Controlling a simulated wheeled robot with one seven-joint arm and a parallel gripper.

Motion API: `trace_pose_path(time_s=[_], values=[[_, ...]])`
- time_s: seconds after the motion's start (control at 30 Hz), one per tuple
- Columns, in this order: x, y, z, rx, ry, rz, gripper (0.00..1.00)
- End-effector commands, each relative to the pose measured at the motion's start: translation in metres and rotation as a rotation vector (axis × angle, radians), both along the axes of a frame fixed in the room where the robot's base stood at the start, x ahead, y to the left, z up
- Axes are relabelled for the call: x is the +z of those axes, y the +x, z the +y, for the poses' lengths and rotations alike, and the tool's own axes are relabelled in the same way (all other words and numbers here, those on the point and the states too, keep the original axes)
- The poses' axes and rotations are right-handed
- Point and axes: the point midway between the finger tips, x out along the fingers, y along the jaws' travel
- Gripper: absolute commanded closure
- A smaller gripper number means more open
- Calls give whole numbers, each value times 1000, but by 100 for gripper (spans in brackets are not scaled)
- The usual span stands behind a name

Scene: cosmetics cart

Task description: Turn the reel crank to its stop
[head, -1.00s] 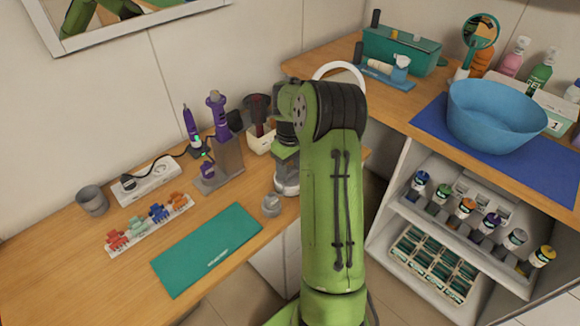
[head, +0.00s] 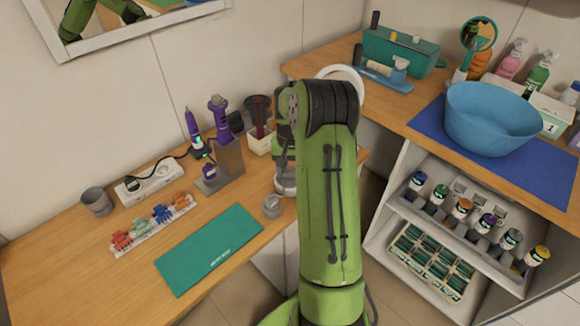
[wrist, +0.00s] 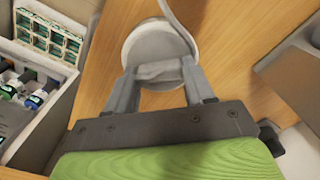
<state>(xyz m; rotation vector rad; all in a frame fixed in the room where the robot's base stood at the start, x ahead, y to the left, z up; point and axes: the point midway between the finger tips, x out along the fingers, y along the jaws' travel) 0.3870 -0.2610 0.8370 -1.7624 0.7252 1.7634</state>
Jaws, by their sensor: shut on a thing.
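The reel (wrist: 137,40) is a pale round disc on the wooden counter in the wrist view, with a grey crank bar (wrist: 158,71) across its near side. My gripper (wrist: 160,76) has one finger at each end of this bar and is shut on it. In the head view, part of the pale reel base (head: 285,186) shows at the counter's right end. The crank's turn angle is hard to read.
A pale cord (wrist: 178,22) runs up from the reel. A shelf unit (head: 402,205) with bottles stands to the right.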

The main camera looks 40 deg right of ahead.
Motion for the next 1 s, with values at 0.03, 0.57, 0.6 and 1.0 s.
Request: trace_pose_path(time_s=[0.03, 0.57, 0.6, 1.0], values=[[1, 0, 0, -42, -1, 1, 77], [1, 0, -1, -546, -1, 1, 77], [1, 0, -1, -584, -1, 1, 77], [1, 0, -1, -964, -1, 0, 77]])
